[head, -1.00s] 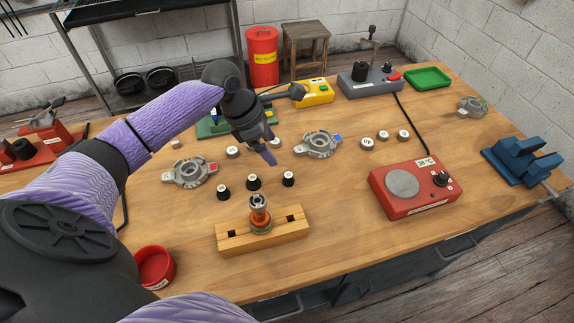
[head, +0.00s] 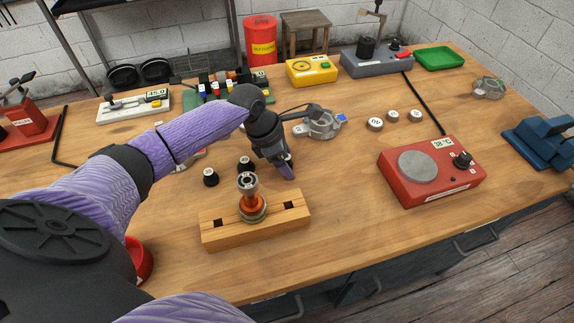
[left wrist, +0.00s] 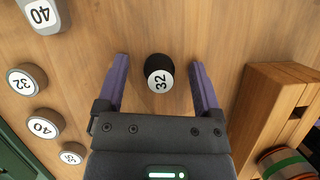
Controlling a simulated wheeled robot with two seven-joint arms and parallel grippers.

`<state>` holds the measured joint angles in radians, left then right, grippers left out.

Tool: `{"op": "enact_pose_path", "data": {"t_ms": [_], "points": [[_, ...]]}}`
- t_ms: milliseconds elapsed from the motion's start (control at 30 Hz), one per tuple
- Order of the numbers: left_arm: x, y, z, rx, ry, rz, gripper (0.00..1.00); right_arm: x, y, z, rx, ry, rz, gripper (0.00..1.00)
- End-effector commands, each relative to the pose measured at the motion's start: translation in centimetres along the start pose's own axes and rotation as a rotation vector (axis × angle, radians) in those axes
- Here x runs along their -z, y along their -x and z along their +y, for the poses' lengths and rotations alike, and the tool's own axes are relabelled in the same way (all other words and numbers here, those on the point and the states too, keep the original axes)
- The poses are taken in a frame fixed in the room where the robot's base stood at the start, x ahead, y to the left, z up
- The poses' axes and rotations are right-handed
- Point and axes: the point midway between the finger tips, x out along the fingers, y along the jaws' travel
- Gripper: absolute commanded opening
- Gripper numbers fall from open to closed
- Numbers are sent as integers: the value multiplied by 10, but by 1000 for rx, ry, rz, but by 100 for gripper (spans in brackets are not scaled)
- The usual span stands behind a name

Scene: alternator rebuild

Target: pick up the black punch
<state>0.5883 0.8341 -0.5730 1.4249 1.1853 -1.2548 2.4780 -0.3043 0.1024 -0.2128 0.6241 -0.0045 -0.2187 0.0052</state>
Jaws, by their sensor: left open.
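In the left wrist view, a black punch (left wrist: 158,66) with a white top marked 32 stands between the two open purple fingers, with a gap on each side. The left gripper is open and holds nothing. My right gripper does not show.
The wooden block (head: 222,235) holds an upright copper-coloured rotor (head: 250,205) close in front. It also shows right of the fingers in the left wrist view (left wrist: 262,105). A grey housing (head: 322,126) lies behind the gripper. A red heater (head: 432,182) stands right; bare table lies between.

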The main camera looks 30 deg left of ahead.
Motion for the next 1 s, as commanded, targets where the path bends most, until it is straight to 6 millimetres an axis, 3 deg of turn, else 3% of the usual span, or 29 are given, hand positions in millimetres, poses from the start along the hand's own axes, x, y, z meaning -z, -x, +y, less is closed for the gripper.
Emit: {"op": "enact_pose_path", "data": {"t_ms": [100, 500, 800, 867, 1000], "points": [[-1, 2, 0, -1, 0, -1, 83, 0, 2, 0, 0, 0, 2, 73], [0, 2, 0, -1, 0, 0, 0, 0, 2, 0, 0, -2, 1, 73], [-2, 5, 0, -2, -1, -1, 0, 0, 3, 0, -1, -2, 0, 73], [-5, 13, 1, -3, -1, -3, 0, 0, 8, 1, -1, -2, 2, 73], [-21, 51, 1, -6, -3, -4, 0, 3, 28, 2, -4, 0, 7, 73]]}}
